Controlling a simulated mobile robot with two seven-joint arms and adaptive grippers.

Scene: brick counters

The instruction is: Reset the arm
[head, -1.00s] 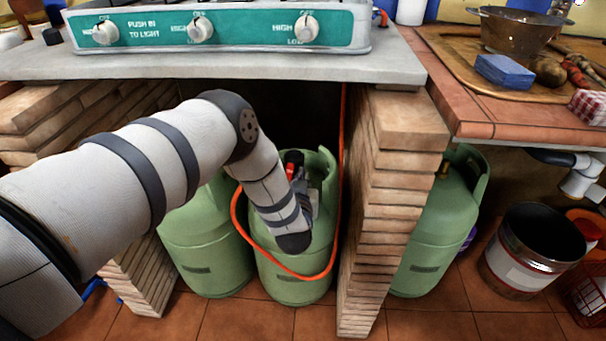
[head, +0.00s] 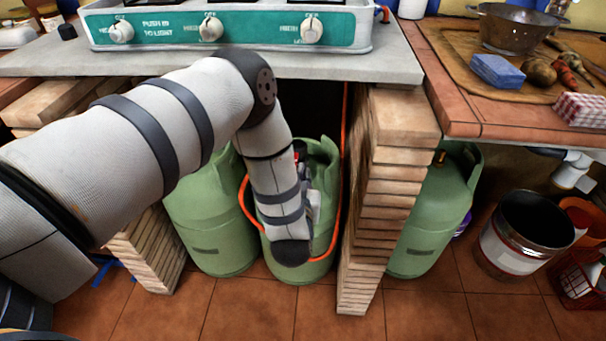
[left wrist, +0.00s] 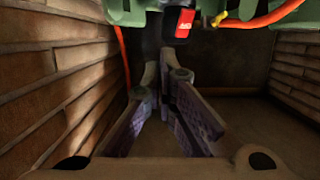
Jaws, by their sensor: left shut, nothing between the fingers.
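My left arm (head: 160,120) reaches in from the left, its end bent down in front of the middle green gas cylinder (head: 318,157) under the counter. My left gripper (head: 308,190) is mostly hidden behind its wrist in the head view. In the left wrist view, the left gripper (left wrist: 163,70) is shut and empty, its fingers together. A red-handled valve part (left wrist: 185,22) with a yellow fitting (left wrist: 219,19) shows beyond the fingertips, apart from them in the picture. My right gripper is not in view.
An orange hose (head: 345,130) hangs beside the brick pillar (head: 400,120). Other green cylinders stand left (head: 212,225) and right (head: 440,210). The stove (head: 260,32) sits on the grey counter (head: 340,68) above.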

